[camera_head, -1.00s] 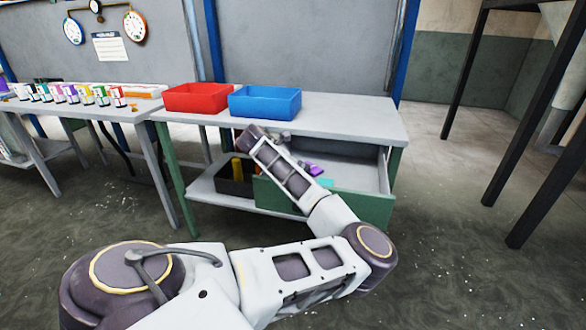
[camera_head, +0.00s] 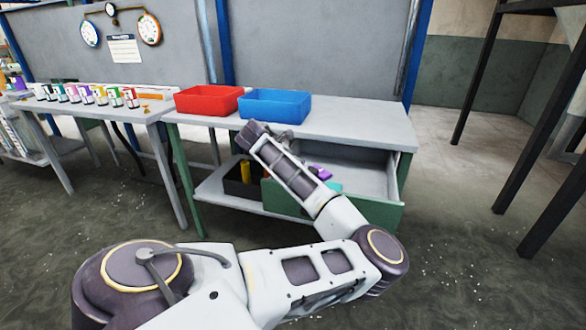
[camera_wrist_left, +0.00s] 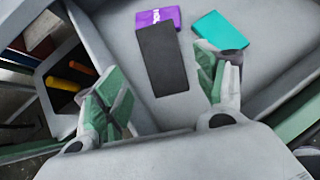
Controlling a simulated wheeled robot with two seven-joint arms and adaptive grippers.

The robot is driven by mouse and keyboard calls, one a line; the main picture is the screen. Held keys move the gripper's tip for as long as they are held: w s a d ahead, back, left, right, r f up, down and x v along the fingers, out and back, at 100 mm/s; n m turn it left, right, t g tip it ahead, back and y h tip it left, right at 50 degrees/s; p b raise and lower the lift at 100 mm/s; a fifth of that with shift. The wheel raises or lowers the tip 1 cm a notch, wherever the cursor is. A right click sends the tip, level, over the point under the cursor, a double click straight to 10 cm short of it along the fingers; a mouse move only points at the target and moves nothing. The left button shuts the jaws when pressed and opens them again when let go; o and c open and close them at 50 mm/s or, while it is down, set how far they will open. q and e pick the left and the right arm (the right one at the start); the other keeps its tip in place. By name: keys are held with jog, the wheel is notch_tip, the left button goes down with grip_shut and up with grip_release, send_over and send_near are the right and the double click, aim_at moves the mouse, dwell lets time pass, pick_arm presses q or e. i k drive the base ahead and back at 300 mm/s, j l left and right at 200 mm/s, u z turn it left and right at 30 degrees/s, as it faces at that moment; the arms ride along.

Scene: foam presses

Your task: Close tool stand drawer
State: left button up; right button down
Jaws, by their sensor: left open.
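The tool stand (camera_head: 345,122) is a grey-topped bench with green legs. Its drawer (camera_head: 386,215) is pulled out, with a green front and a grey inside. My left arm reaches across the drawer front, hiding part of it. My left gripper (camera_wrist_left: 165,72) is open and empty over the drawer; its fingers are spread, and I cannot tell whether either touches a drawer wall. In the wrist view the drawer (camera_wrist_left: 200,95) holds a purple box (camera_wrist_left: 158,18), a teal box (camera_wrist_left: 220,30) and a dark block (camera_wrist_left: 162,60). My right gripper is not in view.
A red bin (camera_head: 208,99) and a blue bin (camera_head: 275,106) stand on the stand's top. A dark bin (camera_head: 238,185) with yellow handles sits on the lower shelf. A table (camera_head: 75,105) with several small containers is at left.

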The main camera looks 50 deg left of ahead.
aim_at(367, 176)
jog(key=u, duration=1.4)
